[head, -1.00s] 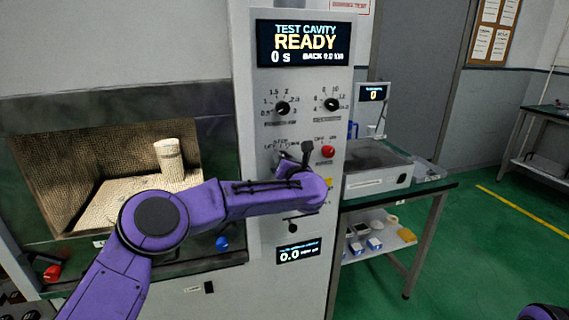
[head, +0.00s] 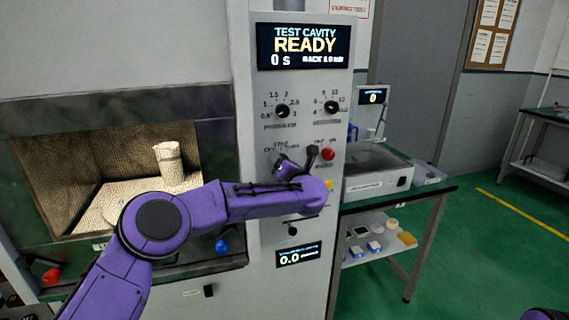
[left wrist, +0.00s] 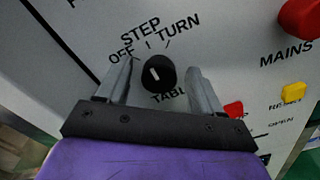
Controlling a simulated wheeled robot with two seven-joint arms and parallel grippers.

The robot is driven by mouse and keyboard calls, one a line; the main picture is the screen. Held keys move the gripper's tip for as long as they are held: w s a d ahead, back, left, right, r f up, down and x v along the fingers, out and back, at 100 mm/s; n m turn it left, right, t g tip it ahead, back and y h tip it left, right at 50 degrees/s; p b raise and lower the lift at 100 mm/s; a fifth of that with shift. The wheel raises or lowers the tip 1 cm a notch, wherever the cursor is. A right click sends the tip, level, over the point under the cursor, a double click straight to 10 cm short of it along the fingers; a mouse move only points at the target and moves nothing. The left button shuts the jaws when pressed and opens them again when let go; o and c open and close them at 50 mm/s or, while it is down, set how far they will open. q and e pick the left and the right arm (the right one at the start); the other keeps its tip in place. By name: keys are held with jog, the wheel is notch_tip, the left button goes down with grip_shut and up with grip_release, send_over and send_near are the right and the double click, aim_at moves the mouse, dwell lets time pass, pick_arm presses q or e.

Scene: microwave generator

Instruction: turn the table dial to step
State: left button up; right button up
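The table dial (left wrist: 158,73) is a round black knob with a white mark, on a pale panel. Labels OFF, STEP and TURN arc above it. Its mark tilts up and left, on the OFF-to-STEP side; the exact setting is hard to tell. My left gripper (left wrist: 160,82) is open, with one finger on each side of the dial and gaps visible between. In the head view my left gripper (head: 298,163) is at the panel and covers most of the dial. My right gripper is out of view; only a bit of purple arm shows at bottom right.
The red mains knob (head: 328,154) is just right of my gripper, with a yellow button (left wrist: 293,92) and a red button (left wrist: 234,110) nearby. Two dials (head: 282,110) sit above. The open cavity on the left holds a beige cup (head: 168,163). The display reads READY.

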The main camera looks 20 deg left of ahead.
pick_arm(q)
jog(key=b+v, duration=0.3)
jog(key=v, duration=0.7)
jog(key=shift+s+d, duration=0.25)
